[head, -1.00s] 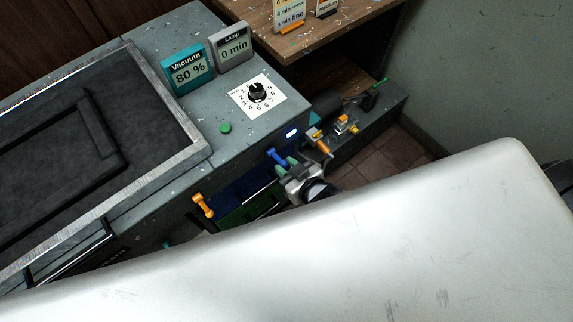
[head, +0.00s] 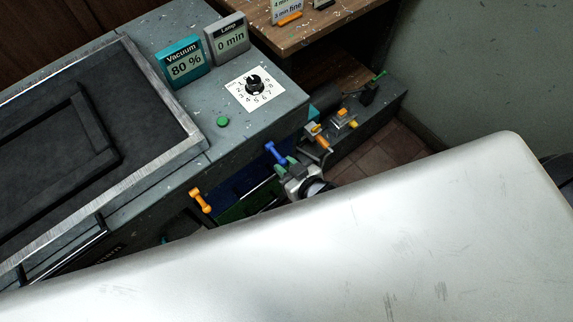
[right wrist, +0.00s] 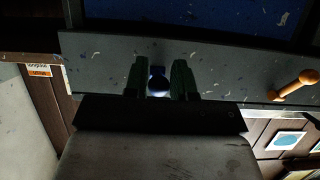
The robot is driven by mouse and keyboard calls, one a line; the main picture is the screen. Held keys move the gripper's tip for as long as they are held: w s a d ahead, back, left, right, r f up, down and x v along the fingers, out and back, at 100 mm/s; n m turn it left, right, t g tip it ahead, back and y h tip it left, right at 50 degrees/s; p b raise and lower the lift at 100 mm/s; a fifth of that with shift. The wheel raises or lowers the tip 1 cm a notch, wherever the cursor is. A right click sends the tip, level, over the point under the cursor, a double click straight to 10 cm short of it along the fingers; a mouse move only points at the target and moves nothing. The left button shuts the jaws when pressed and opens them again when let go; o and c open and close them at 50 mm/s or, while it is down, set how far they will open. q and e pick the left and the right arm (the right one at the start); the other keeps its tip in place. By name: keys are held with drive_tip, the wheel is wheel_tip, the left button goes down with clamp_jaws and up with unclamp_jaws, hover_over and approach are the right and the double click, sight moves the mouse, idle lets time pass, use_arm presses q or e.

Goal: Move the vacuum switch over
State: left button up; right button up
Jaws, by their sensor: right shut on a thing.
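A blue lever switch (head: 272,150) sits on the front face of the grey machine (head: 262,122), below its top edge. My right gripper (head: 288,165) is at this switch with its green-tipped fingers. In the right wrist view, the gripper (right wrist: 159,82) is shut on the dark, round end of the blue switch (right wrist: 158,80). The teal vacuum display (head: 184,61) on top reads 80 %. My left gripper is not in view.
An orange lever (head: 200,200) is on the same front face, to the left; it also shows in the right wrist view (right wrist: 296,85). A dial (head: 254,86), a green button (head: 223,121) and the grey lamp display (head: 227,39) are on top.

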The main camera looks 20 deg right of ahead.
drive_tip(key=shift+f, duration=0.2)
drive_tip(key=shift+w+a+f+b, duration=0.1)
drive_tip(key=shift+w+f+b, duration=0.1)
drive_tip(key=shift+f+b, duration=0.45)
drive_tip(key=shift+f, duration=0.1)
drive_tip(key=shift+w+a+f+b, duration=0.15)
drive_tip(key=shift+w+f+b, duration=0.3)
drive_tip(key=shift+f, duration=0.2)
drive_tip(key=o, duration=0.8)
drive_tip(key=v, duration=1.1)
drive_tip(key=shift+w+a, duration=0.1)
